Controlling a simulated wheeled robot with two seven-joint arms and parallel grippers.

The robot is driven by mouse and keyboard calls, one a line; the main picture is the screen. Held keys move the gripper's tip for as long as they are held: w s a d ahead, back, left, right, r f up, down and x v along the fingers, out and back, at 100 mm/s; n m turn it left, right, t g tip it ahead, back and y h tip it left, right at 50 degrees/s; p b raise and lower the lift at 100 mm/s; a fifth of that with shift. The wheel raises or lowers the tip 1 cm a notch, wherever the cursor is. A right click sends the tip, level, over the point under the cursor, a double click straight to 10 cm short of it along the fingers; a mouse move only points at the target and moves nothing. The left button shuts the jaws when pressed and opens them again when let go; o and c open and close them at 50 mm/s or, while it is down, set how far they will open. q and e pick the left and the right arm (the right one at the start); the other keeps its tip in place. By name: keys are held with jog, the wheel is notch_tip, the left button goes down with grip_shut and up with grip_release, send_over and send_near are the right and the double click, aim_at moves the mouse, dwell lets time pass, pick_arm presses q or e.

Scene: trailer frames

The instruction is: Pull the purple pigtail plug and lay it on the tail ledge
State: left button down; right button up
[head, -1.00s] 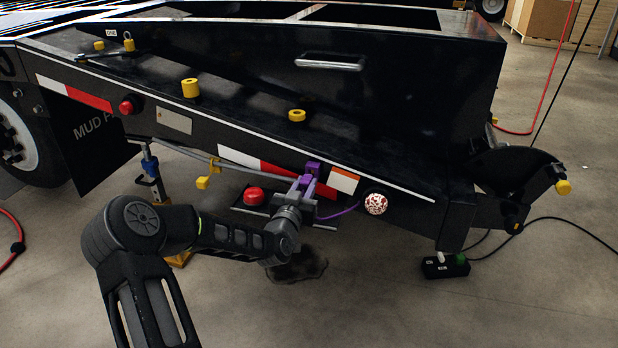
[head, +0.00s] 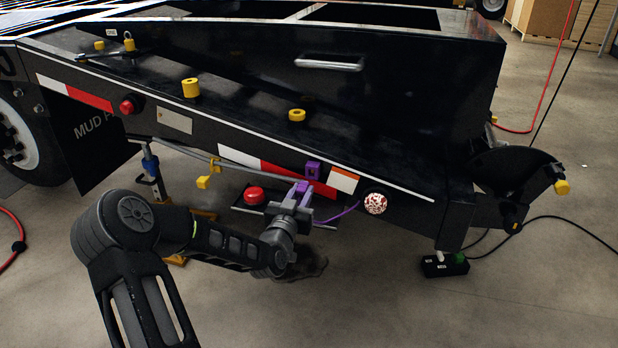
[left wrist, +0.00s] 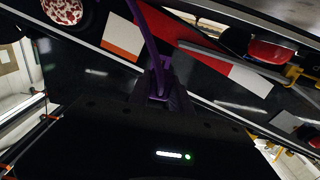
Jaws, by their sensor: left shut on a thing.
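My left gripper (head: 301,197) is shut on the purple plug (head: 301,187) at the trailer's side. The plug is apart from a purple socket (head: 313,170) on the rail just above and right. A purple pigtail cord (head: 342,216) runs from the plug to a round red-and-white lamp (head: 375,204). In the left wrist view the plug (left wrist: 160,82) is at the jaws, with the cord (left wrist: 149,35) running up from it. The fingertips are dark there. A black ledge (head: 245,107) along the trailer tail lies above the rail. My right gripper is out of view.
A yellow cylinder (head: 191,88) and a yellow ring (head: 297,115) sit on the ledge, with bare room between them. A red dome lamp (head: 254,194) is left of my gripper. A black box (head: 445,266) with a green part stands on the floor.

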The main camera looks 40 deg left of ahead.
pick_arm(q)
jog(key=shift+a, duration=0.1)
jog(key=shift+w+a+p, duration=0.1)
jog(key=shift+a+p, duration=0.1)
jog(key=shift+p, duration=0.1)
jog(key=a+f+g+p, duration=0.1)
jog(key=a, duration=0.1)
jog(key=w+a+f+g+p, duration=0.1)
jog(key=a, duration=0.1)
jog(key=w+a+f+g+h+p, duration=0.1)
jog(key=a+f+p, duration=0.1)
jog(key=shift+w+a+g, duration=0.1)
jog(key=shift+a+g, duration=0.3)
notch_tip(320, 180, down, 3)
jog(key=shift+d+r+b, duration=0.1)
jog(key=shift+r+b, duration=0.05)
jog(key=shift+b, duration=1.05)
jog(key=shift+f+b, duration=0.35)
jog(key=shift+f, duration=0.1)
jog(key=c, duration=1.1)
grip_release()
jog(key=shift+o, duration=0.4)
